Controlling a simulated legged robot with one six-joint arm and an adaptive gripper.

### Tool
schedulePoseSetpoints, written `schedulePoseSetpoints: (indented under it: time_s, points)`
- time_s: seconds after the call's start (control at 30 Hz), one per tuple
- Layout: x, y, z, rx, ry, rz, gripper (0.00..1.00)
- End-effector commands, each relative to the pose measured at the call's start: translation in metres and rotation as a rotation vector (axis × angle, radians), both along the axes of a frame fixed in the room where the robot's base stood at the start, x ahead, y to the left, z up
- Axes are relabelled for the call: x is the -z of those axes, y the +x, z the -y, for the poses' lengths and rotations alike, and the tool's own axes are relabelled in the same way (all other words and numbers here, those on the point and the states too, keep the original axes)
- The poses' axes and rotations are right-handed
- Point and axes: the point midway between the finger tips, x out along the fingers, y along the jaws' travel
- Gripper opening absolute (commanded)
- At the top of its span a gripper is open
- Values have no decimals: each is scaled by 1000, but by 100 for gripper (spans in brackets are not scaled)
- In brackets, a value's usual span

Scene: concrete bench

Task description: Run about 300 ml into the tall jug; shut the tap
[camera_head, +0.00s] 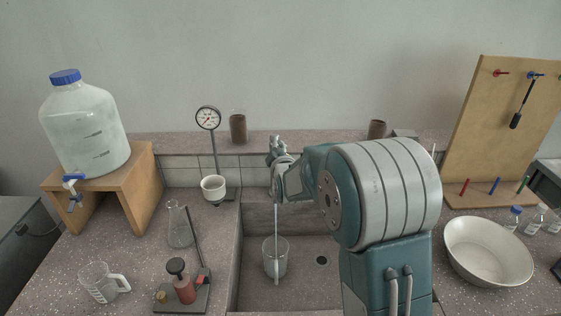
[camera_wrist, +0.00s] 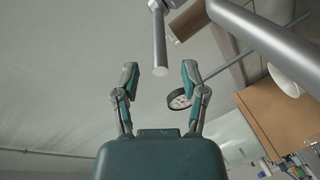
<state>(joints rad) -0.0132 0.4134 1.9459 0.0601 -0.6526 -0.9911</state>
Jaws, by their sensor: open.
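The clear jug (camera_head: 268,262) stands upright in the sink, its handle towards me. A thin pale vertical line (camera_head: 276,220), which looks like running water, comes down into it. The level inside is too faint to read. My gripper (camera_head: 279,148) is above the back of the sink, over the jug. In the wrist view my gripper (camera_wrist: 159,73) is open, with the end of a grey rod (camera_wrist: 160,45), probably the tap lever, showing between its fingertips. I cannot tell whether they touch it. A thick grey pipe (camera_wrist: 265,45) crosses the upper right. My arm hides part of the tap in the head view.
A blue-capped carboy (camera_head: 85,125) stands on a wooden stand (camera_head: 147,170) at left. Another jug (camera_head: 98,284), a flask (camera_head: 179,228) and a burner-like stand (camera_head: 183,287) are on the left bench. A dial gauge (camera_head: 208,118) rises behind. A white basin (camera_head: 488,252) is at right.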

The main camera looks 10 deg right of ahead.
Motion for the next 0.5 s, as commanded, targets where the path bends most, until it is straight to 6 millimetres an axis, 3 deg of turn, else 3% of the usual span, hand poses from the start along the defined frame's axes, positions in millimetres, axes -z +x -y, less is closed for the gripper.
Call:
schedulePoseSetpoints:
  time_s: [0.3,0.5]
  points:
    - [-8,-59,-2,0,0,0,55]
    - [-9,-74,-2,1,0,-1,55]
